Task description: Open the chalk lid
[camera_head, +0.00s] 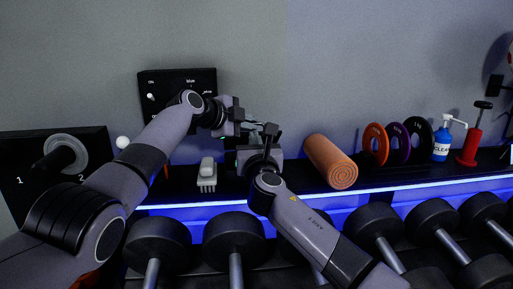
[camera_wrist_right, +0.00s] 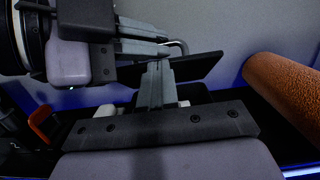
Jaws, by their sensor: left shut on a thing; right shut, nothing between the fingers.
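The chalk box (camera_head: 277,152) stands on the dark shelf, mostly hidden behind my arms in the head view. In the right wrist view its dark lid (camera_wrist_right: 205,68) is a flat panel, tilted, with a thin curved metal handle (camera_wrist_right: 181,46). My left gripper (camera_head: 246,124) is above the box, its fingers closed at the lid's handle; it also shows in the right wrist view (camera_wrist_right: 150,40). My right gripper (camera_head: 268,132) is shut and empty in front of the box. In the right wrist view its fingertips (camera_wrist_right: 158,68) are close to the lid; contact is unclear.
A grey brush (camera_head: 207,175) lies left of the box. An orange foam roller (camera_head: 325,160) lies close on the right, then several weight plates (camera_head: 376,145), a blue cleaner bottle (camera_head: 442,140) and a red pump (camera_head: 471,145). Dumbbells (camera_head: 235,238) line the rack below.

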